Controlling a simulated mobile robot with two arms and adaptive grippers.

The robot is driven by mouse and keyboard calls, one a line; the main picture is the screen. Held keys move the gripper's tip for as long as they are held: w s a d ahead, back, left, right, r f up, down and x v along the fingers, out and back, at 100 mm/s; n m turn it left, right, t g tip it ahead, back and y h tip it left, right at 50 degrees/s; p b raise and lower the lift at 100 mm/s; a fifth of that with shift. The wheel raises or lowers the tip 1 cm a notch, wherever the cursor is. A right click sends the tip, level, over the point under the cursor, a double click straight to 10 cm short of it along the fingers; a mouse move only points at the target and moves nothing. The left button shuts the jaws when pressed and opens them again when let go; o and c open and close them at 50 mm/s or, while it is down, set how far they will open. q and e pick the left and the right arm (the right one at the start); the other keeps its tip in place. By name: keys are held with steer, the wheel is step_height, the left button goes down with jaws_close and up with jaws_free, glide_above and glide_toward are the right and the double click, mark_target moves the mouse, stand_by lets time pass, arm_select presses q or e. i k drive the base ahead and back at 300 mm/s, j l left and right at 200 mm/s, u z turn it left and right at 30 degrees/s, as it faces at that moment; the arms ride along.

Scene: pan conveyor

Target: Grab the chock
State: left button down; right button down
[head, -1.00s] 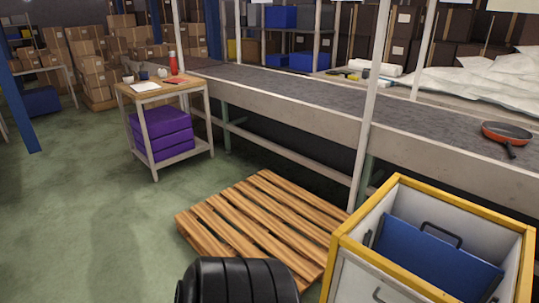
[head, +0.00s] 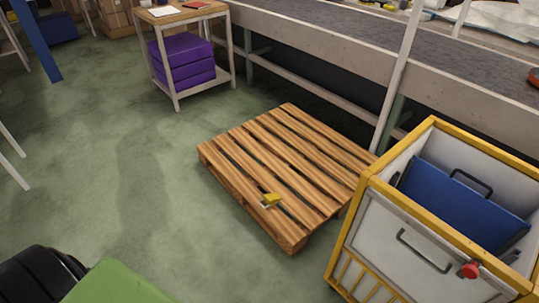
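A small yellow piece with a grey part, which looks like the chock (head: 271,199), lies at the front left edge of the wooden pallet (head: 287,128). It is too small in the picture to tell its exact shape. Neither of my grippers shows in the head view.
A white bin with a yellow frame (head: 372,181) and a blue panel (head: 455,203) inside stands right of the pallet. A red knob (head: 470,270) is on its front. The conveyor (head: 345,52) runs behind. The green floor (head: 120,180) left of the pallet is clear.

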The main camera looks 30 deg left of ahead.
mark_target(271, 200)
steer(key=u, duration=0.85)
steer(key=i+j+z, duration=0.25)
steer(key=i+j, duration=0.6)
